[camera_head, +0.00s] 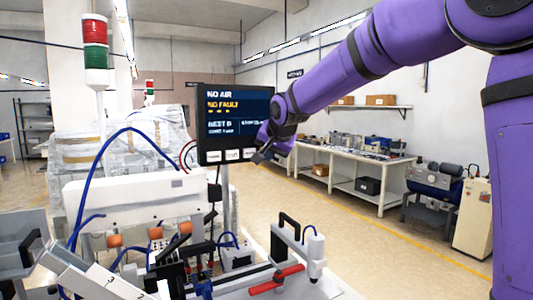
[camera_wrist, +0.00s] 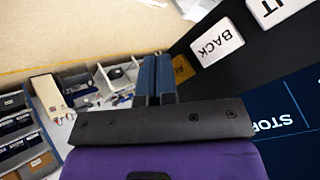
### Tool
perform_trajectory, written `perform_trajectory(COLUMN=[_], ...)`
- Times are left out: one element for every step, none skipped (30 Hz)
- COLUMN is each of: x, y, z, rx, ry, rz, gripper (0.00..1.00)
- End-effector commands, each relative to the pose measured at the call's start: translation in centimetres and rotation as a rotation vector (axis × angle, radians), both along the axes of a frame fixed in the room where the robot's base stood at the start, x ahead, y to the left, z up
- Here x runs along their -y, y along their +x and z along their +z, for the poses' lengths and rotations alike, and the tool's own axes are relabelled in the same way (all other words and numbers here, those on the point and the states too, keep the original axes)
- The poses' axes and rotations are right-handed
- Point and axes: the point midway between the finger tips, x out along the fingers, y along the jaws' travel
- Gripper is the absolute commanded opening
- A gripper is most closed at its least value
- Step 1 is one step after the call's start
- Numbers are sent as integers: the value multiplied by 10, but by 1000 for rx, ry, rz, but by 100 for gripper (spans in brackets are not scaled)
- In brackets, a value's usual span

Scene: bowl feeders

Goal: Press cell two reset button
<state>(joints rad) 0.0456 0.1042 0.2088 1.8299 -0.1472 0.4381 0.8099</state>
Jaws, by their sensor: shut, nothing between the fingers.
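A black control panel (camera_head: 236,120) with a lit screen reads "NO AIR" and "NO FAULT" in the head view. White buttons (camera_head: 233,155) line its lower edge. In the wrist view, one button (camera_wrist: 217,43) reads "BACK", and another (camera_wrist: 274,8) shows only part of its label. An amber-brown square (camera_wrist: 183,69) lies at the panel's edge, just right of my fingertips and partly hidden. My gripper (camera_head: 260,157) is at the panel's lower right corner; its fingers (camera_wrist: 157,62) are shut and empty. I cannot tell whether they touch the panel. No label reading reset is legible.
A red and green signal tower (camera_head: 95,45) stands left of the panel. Below are white machinery with blue hoses and a fixture with a red handle (camera_head: 277,279). A workbench (camera_head: 345,165) stands behind on the right. Open floor (camera_head: 385,250) lies at the right.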

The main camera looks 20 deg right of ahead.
Motion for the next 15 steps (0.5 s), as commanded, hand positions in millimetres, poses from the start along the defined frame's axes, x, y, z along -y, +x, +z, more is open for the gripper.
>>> perform_trajectory(x=[1,1,1,2,2,2,2,3,3,3,3,3,3,3,3], y=[-3,-4,-6,-8,-9,-11,-12,-12,-13,-13,-13,-13,-13,-13,-13], z=[0,0,0,0,0,0,0,0,0,0,0,0,0,0,0], rx=[1,0,0,0,1,1,1,1,1,1,1,0,0,0,0], ry=[0,0,0,0,0,0,0,0,0,0,0,0,0,0,0], rz=[0,0,0,0,-1,-1,0,0,0,0,0,0,0,0,0], gripper=[0,0,0,0,0,0,0,0,0,0,0,0,0,0,0])
